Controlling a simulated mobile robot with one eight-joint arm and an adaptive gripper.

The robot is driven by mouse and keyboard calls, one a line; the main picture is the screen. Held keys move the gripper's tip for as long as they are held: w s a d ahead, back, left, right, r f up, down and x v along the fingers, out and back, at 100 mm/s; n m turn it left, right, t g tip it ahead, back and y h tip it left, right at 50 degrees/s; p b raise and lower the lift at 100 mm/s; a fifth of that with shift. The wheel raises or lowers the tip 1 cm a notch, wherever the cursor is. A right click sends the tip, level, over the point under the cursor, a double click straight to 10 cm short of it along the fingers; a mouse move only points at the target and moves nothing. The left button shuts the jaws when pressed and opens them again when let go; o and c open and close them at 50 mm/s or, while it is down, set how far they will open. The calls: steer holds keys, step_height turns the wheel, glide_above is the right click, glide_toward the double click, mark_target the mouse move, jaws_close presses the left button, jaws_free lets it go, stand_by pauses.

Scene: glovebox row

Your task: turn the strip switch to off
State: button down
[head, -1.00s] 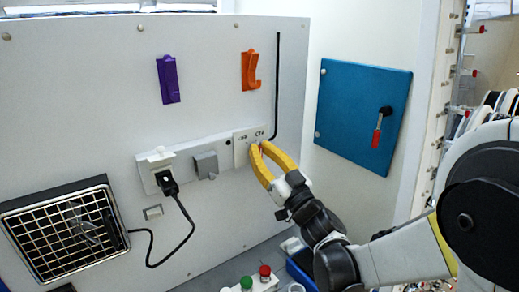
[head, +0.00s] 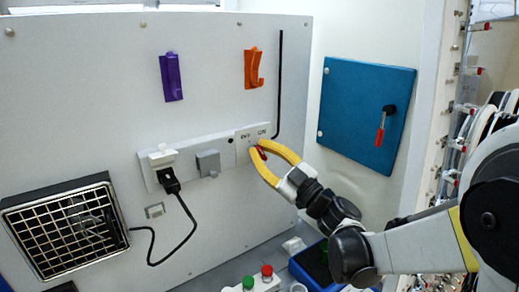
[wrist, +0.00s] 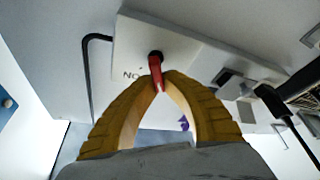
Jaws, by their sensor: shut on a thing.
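The strip switch has a small red lever (wrist: 157,76) on a dark pivot, at the right end of the white power strip (head: 221,149) on the grey panel. Its OFF and ON labels show above my fingertips in the head view, OFF left and ON right. My gripper (head: 257,147) has yellow fingers closed around the lever. In the wrist view its fingertips (wrist: 168,80) meet at the lever, with the upside-down ON label to the left. The fingers partly hide the lever in the head view, and I cannot tell its exact setting.
A black plug (head: 168,181) with a cable and a grey socket cover (head: 208,163) sit along the strip to the left. Purple (head: 171,77) and orange (head: 254,68) hooks hang above. A blue door (head: 364,114) is at right; green and red buttons (head: 258,279) stand below.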

stand_by(0.4)
steer(key=c, duration=1.5)
jaws_free()
steer(key=shift+f, duration=0.1)
steer(key=v, duration=1.2)
